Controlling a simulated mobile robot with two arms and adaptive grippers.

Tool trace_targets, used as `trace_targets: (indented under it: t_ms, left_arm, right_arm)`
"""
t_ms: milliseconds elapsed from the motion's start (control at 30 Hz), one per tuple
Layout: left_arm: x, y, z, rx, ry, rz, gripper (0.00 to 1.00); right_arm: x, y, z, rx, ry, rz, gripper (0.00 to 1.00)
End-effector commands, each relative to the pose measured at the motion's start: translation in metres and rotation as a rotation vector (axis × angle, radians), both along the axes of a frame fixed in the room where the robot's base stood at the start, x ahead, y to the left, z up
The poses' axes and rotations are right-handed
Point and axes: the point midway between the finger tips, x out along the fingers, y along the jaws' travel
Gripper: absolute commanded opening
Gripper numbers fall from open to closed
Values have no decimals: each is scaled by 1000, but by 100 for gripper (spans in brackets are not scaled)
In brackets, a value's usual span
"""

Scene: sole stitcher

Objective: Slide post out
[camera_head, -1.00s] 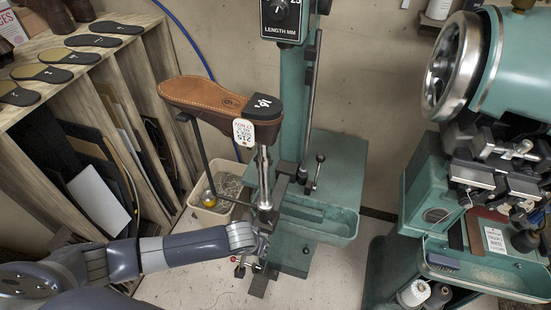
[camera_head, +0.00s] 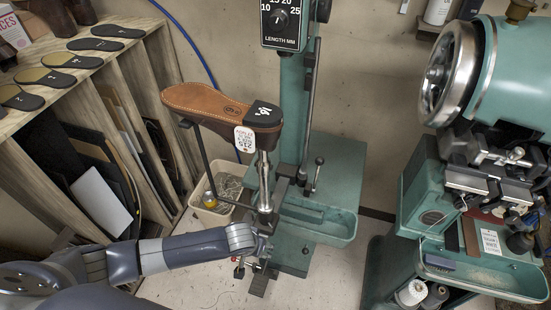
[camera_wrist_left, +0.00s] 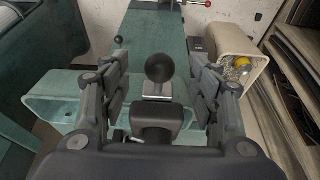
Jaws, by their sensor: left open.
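An upright metal post (camera_head: 264,180) stands on the green machine's low arm. An upside-down brown shoe (camera_head: 215,106) with a white paper tag (camera_head: 244,138) sits on top of it. My left gripper (camera_head: 262,246) is low beside the post's foot, partly hidden by my own wrist. In the left wrist view my left gripper (camera_wrist_left: 159,62) is open, its fingers on either side of a black ball knob (camera_wrist_left: 160,68). The knob stands above a small metal block, and a gap shows on each side of it. I cannot tell how the knob connects to the post. My right gripper is not in view.
The green post machine (camera_head: 297,120) has a tray (camera_head: 318,220) at its right side. A beige bin (camera_head: 209,214) stands behind my left arm. A rack (camera_head: 150,80) with soles on top is at the left. Another green machine (camera_head: 430,205) stands at the right.

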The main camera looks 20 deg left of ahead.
Motion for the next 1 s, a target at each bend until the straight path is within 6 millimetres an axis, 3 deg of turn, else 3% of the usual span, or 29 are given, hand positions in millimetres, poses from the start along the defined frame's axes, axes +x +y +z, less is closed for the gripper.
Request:
trace_targets:
  t_ms: [33, 300, 600, 1000]
  left_arm:
    - [-2, 0, 10, -1, 1, 0, 57]
    - [-8, 0, 33, -1, 0, -1, 57]
    - [-14, 0, 49, 0, -1, -1, 57]
    - [-14, 1, 50, 0, -1, 0, 57]
  right_arm:
    - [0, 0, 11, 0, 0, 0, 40]
    - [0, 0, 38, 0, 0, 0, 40]
    - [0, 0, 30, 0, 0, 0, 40]
    - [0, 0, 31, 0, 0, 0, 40]
